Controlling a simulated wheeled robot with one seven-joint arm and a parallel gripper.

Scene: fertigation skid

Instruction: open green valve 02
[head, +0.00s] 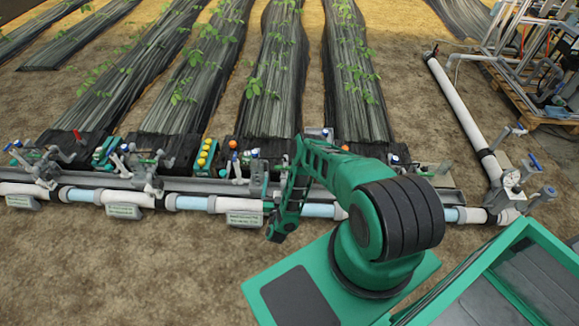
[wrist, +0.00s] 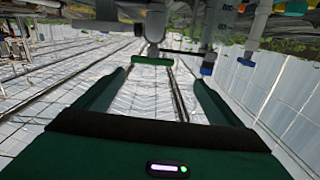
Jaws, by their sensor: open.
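In the wrist view, which looks upside down, a green bar-shaped handle (wrist: 152,61) sits at the end of a grey valve stem. It lies just beyond the fingertips, between them in the picture, and appears apart from both. My gripper (wrist: 160,80) is open, with one green finger on each side and nothing held. In the head view, my green arm reaches over the pipe row and hides part of it. The valve's number cannot be read, and I cannot make out the green handle there.
A white and blue pipe (head: 195,203) runs across the row, with small signs (head: 245,218) below it. Blue handles (wrist: 207,69) hang beside the green one in the wrist view. A yellow-knobbed box (head: 206,154) stands behind the pipe. Bare soil (head: 110,270) lies free in front.

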